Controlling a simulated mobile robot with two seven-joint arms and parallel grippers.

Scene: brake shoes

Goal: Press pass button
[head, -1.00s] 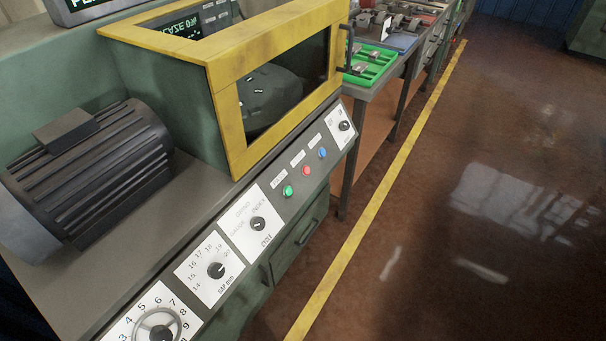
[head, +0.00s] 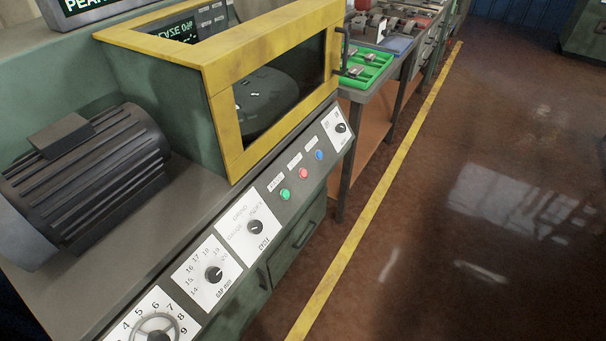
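Three small round buttons sit in a row on the sloped control panel: a green one (head: 285,195), a red one (head: 303,173) and a blue one (head: 319,155). Each has a small white label above it, too small to read, so I cannot tell which is the pass button. The buttons are uncovered and nothing touches them. Neither of my grippers is in view.
A yellow-framed guard (head: 222,120) with a dark window stands behind the buttons. Knobs, including a gap knob (head: 213,274), and a handwheel (head: 158,330) share the panel. A ribbed motor (head: 85,180) is at left. Green trays (head: 372,72) lie beyond; the floor at right is clear.

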